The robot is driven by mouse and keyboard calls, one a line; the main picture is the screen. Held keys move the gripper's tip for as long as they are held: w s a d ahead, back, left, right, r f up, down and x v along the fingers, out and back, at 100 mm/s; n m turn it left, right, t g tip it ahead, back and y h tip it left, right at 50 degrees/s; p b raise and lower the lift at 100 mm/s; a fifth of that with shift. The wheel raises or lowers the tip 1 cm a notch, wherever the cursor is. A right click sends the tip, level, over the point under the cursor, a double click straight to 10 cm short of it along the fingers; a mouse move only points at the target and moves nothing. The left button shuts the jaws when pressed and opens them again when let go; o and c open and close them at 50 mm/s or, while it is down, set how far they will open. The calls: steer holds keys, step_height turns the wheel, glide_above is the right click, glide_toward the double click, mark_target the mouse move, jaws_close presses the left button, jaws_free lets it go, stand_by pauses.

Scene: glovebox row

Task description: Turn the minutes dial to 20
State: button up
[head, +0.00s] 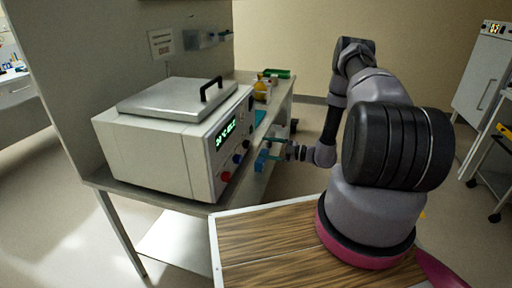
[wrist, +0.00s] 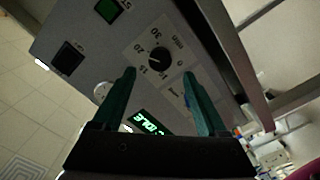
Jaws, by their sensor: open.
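The minutes dial (wrist: 158,58) is a round black knob on a light scale plate with numbers around it, 30 and 20 among them, and the word min. Its pointer setting is too small to read for sure. My gripper (wrist: 157,77) is open, with its two green fingers apart, pointing at the panel just below the dial in the wrist view. Nothing is between the fingers. In the head view my gripper (head: 262,160) is beside the front panel of the white bath unit (head: 150,150); I cannot tell whether it touches.
The unit has a metal lid with a black handle (head: 211,88), a lit green display (head: 226,133), and a red knob (head: 226,176). It stands on a grey bench. A wood-topped surface (head: 265,240) is in front.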

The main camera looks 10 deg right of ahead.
steer(key=shift+v, duration=1.9)
steer(key=shift+r, duration=0.1)
steer(key=s+a+r+n+g+h, duration=0.1)
steer(key=s+a+r+n+g, duration=0.15)
steer(key=r+n, duration=0.65)
steer(key=s+a+r+n+g+h, duration=0.2)
steer(key=s+r+n+g, duration=0.15)
steer(key=r+n, duration=0.5)
steer(key=s+a+r+n+g+h, duration=0.1)
steer(key=s+a+r+n+g, duration=0.15)
steer(key=r+n, duration=0.7)
steer(key=s+d+r+n+t+h, duration=0.3)
steer(key=s+r+n+t+h, duration=0.3)
steer(key=s+r+n, duration=1.3)
steer(key=r+n+h, duration=0.1)
steer(key=h, duration=0.2)
steer(key=shift+r+t+h, duration=0.3)
steer(key=shift+t, duration=0.05)
